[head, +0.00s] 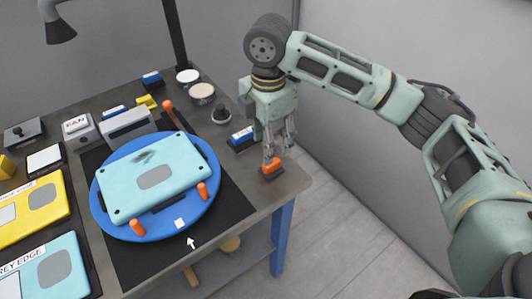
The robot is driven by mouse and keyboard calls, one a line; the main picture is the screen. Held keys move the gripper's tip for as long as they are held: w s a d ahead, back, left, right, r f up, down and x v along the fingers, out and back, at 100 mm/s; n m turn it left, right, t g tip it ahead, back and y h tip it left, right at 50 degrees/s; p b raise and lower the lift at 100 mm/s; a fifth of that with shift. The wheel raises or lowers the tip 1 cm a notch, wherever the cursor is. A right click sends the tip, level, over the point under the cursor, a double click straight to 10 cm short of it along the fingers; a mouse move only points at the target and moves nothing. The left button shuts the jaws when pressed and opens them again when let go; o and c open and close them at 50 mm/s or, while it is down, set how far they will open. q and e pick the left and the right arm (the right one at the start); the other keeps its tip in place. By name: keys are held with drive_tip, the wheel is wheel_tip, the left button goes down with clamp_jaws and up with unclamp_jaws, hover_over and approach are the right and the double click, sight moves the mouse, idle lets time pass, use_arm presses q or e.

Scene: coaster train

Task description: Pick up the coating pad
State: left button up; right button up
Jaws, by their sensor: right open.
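A small orange-topped pad with a dark base (271,169) sits near the right corner of the workbench. A blue block with a white label (241,135) lies just behind it to the left. No readable label shows which of them is the coating pad. My right gripper (279,150) points down, open, with its fingers just above and behind the orange-topped pad. I cannot tell if a finger touches it. My left gripper is not in view.
A light-blue panel (180,155) lies on a round blue turntable (208,212) with orange pegs. A black knobbed piece (222,115) and round tins (202,92) stand behind the blocks. The workbench (262,197) ends just right of the orange-topped pad; open floor lies beyond.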

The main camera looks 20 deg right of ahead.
sight(271, 167)
drive_tip(key=shift+f, duration=0.5)
drive_tip(key=f, duration=0.2)
drive_tip(key=s+f+p, duration=0.1)
drive_tip(key=shift+d+f, duration=0.3)
drive_tip(key=shift+f, duration=0.05)
drive_tip(key=shift+w+f, duration=0.2)
drive_tip(key=shift+f, duration=1.2)
drive_tip(key=c, duration=0.9)
drive_tip(key=shift+r, duration=0.1)
drive_tip(key=shift+c, duration=1.4)
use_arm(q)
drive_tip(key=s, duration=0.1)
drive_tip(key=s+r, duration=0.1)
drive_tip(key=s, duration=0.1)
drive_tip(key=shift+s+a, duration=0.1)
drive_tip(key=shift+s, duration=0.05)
